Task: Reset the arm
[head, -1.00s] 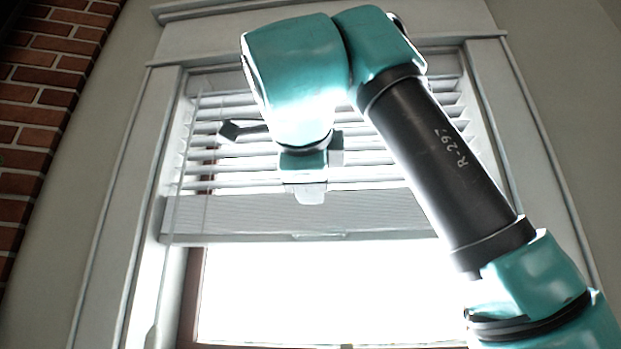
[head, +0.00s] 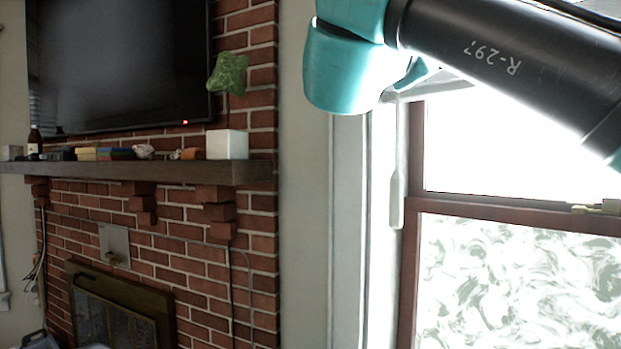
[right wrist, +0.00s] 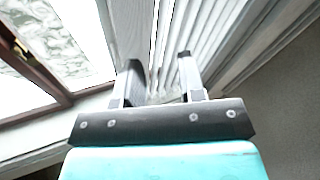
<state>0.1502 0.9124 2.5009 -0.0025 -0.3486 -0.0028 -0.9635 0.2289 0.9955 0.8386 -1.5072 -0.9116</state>
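My right arm, teal with a black link marked R-297, crosses the upper right of the head view in front of a bright window (head: 520,270). Its gripper cannot be made out clearly there. In the right wrist view my right gripper (right wrist: 160,75) has its two fingers apart, with nothing seen held between them. The white slats of a window blind (right wrist: 195,35) lie behind the fingers. My left gripper is in neither view.
A brick fireplace (head: 190,310) with a dark mantel (head: 120,170) stands at left. On the mantel are a white cube (head: 227,145), a bottle (head: 34,140) and small items. A green object (head: 229,73) shows against the bricks near a black screen (head: 120,60). A white wand (head: 397,200) hangs beside the window.

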